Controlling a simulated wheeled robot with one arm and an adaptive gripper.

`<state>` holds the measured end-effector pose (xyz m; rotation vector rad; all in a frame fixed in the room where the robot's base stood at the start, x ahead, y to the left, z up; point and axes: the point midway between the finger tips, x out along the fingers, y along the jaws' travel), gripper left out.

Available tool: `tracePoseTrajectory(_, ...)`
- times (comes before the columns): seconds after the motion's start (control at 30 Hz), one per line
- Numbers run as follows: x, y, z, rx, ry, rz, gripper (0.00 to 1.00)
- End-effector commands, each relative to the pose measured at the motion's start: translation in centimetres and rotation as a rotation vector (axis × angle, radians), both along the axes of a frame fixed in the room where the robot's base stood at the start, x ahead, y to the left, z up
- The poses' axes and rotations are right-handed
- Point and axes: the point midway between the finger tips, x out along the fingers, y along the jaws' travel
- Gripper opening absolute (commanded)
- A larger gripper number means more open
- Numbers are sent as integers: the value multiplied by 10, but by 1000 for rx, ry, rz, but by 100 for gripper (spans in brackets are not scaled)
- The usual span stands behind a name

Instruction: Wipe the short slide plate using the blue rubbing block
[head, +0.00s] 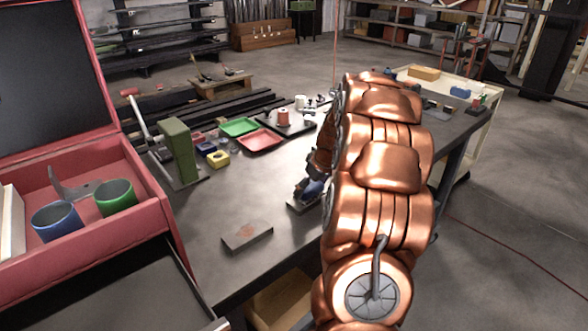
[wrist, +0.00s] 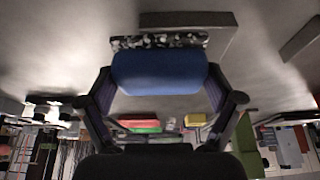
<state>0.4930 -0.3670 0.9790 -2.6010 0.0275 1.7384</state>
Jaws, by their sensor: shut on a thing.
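My gripper (wrist: 160,98) is shut on the blue rubbing block (wrist: 158,73); its fingers are on the block's left and right ends. The block (head: 312,189) also shows in the head view, partly hidden by my arm. A speckled pad lies along its far edge in the wrist view. A grey plate (wrist: 222,38) lies at the block, partly hidden by it; I cannot tell whether they touch. A second grey plate (head: 247,236) with a reddish-brown mark lies apart, toward the front left. I cannot tell which plate is the short one.
A green post (head: 178,150), a red tray (head: 260,141) and a green tray (head: 239,127) stand farther back on the table. A red toolbox (head: 95,248) with blue and green cups is at the left. The tabletop between the trays and plates is clear.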

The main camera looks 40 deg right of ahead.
Motion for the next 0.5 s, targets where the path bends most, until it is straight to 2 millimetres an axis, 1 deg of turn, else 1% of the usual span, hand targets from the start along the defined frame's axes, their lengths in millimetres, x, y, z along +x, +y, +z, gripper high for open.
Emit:
tracePoseTrajectory(0.03,0,5,-3,-1,-1,3,53)
tracePoseTrajectory(0.5,0,48,-2,-1,-1,3,53)
